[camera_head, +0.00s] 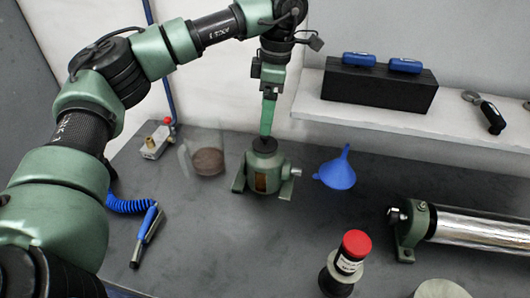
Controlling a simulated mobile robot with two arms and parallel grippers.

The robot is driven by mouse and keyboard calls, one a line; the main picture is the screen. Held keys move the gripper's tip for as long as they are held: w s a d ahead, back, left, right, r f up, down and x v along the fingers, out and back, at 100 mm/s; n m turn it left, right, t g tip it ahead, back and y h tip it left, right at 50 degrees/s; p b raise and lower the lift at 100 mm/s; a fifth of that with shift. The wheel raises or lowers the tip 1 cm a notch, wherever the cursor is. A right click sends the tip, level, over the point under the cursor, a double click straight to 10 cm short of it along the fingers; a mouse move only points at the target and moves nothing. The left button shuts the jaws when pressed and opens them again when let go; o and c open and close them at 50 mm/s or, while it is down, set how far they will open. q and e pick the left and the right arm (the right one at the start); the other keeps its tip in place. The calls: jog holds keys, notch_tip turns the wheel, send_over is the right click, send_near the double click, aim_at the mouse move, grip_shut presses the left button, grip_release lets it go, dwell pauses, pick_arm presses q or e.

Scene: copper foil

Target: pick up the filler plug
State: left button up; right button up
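A small green housing (264,176) with a brownish window in its front stands on the dark bench at the middle of the head view. A black knob-like plug (264,146) sits on top of it, which looks like the filler plug. My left gripper (266,133) points straight down over the housing, with its fingertips at the top of the plug. I see its green fingers edge-on, so their gap is hidden. I cannot tell whether they touch the plug. My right gripper is not in view.
A red-capped bottle (351,252) and a shiny roller (480,229) are at front right. A blue air gun (147,236) lies left. A white shelf (370,118) runs behind.

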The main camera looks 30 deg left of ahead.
aim_at(265, 141)
pick_arm(q)
jog(key=f+p, duration=0.2)
jog(key=f, duration=0.5)
jog(key=shift+a+f+p, duration=0.1)
jog(key=shift+a+p, duration=0.1)
jog(key=shift+p, duration=0.1)
jog(key=shift+f, duration=0.35)
jog(key=c, duration=1.5)
jog(key=shift+o, duration=0.2)
jog(key=shift+r, duration=0.1)
